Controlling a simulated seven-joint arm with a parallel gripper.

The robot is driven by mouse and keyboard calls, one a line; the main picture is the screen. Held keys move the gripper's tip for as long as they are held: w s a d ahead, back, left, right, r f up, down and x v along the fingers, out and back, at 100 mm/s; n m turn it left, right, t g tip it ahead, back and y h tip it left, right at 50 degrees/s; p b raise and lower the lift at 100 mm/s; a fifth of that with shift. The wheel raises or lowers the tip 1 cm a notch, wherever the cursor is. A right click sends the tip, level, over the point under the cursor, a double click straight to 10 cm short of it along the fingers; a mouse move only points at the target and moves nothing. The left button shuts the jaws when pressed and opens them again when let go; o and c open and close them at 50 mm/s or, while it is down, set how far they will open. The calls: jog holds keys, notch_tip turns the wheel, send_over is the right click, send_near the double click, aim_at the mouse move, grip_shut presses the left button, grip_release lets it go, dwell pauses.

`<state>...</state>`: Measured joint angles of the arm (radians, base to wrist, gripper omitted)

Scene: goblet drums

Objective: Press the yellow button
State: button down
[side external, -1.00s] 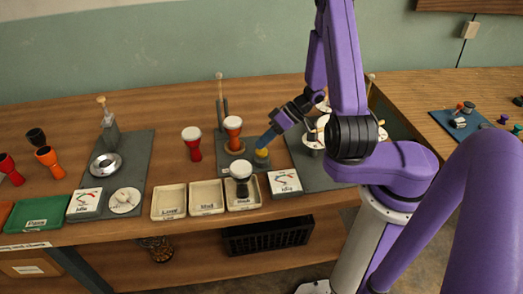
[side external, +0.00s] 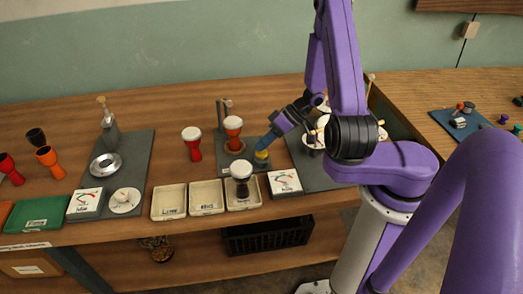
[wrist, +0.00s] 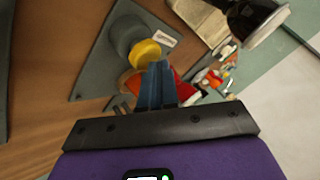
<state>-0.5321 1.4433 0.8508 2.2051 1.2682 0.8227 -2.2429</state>
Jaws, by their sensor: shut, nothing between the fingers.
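The yellow button (side external: 261,155) sits on a grey base plate (side external: 225,158) beside a drum. In the wrist view the yellow button (wrist: 145,52) is a round cap on a dark post. My gripper (side external: 263,145) is shut and empty, its blue fingers pointing down at the button's top. In the wrist view the fingertips (wrist: 157,66) overlap the button's edge; they appear to touch it. An orange-red goblet drum (side external: 233,137) with a white head stands just left of the button. A striker (side external: 228,103) on the same plate leans low above the drum.
A red drum (side external: 194,148) stands to the left. A white dial box (side external: 285,182) is at right front.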

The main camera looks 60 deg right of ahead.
aim_at(264, 151)
jog(key=shift+f, duration=0.5)
dwell(0.4)
dwell(0.3)
jog(key=shift+r, duration=1.35)
jog(key=shift+r, duration=2.5)
